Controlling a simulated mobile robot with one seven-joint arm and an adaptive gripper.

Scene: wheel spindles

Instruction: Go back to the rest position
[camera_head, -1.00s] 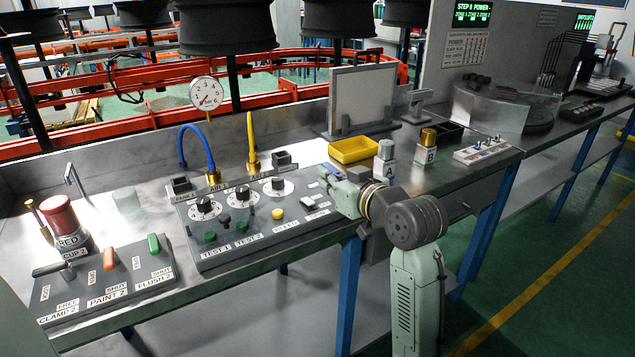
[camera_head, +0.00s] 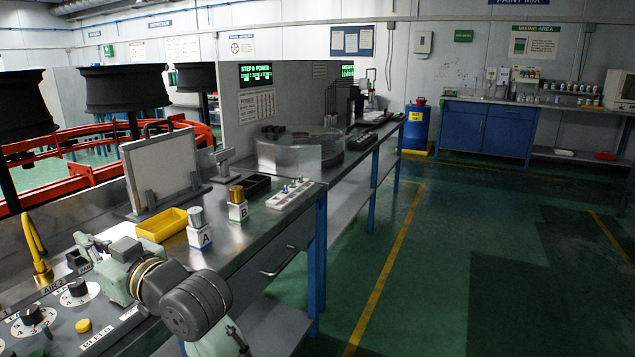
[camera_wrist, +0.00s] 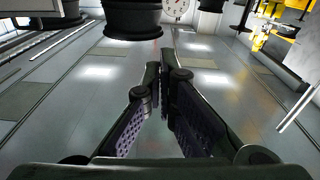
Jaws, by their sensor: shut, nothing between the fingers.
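My gripper (camera_wrist: 161,78) shows in the wrist view with its two dark fingers closed together at the tips and nothing between them. It points over open floor-like grey surface, and black wheels (camera_wrist: 132,20) hang beyond it at the top. In the head view my folded arm is at the lower left, over the front edge of the workbench (camera_head: 262,235). The gripper fingers are hard to make out there, hidden by the arm's own links.
A control panel (camera_head: 60,325) lies at the lower left. A blue barrel (camera_head: 416,128) stands farther back. The green floor at right is clear.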

